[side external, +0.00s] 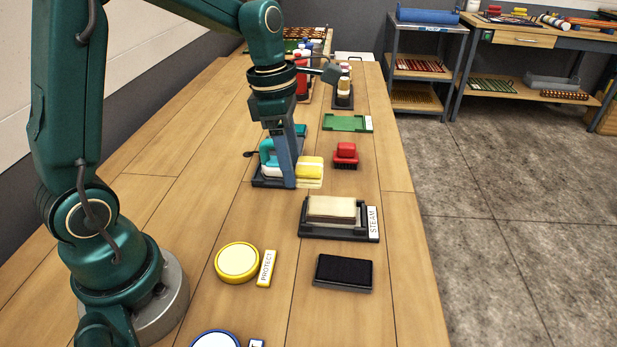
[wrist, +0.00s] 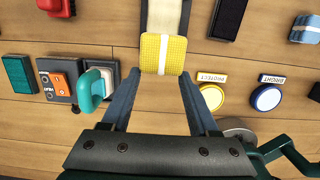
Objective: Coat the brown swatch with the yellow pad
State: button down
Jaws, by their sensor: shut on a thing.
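My gripper (wrist: 162,75) is shut on the yellow pad (wrist: 164,50), a ribbed yellow block with a pale lower part. The pad also shows in the side external view (side external: 311,167), beside the finger, with the other finger hidden. A flat beige-brown swatch (side external: 331,208) lies in a black tray (side external: 340,233) with a STEAM label. It is nearer the camera than the pad in the side external view. In the wrist view the swatch (wrist: 166,14) shows as a pale strip beyond the pad. I cannot tell whether pad and swatch touch.
A teal-handled iron (wrist: 95,88) stands left of the pad. A red brush (side external: 345,155) and a black block (side external: 343,272) flank the tray. A yellow PROTECT disc (side external: 237,262) and a blue BRIGHT disc (wrist: 266,98) lie on the wooden bench. A green mat (side external: 345,122) lies farther back.

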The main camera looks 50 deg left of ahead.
notch_tip(320, 180, up, 2)
jog(key=shift+r, duration=0.25)
jog(key=shift+s, duration=0.1)
dwell(0.4)
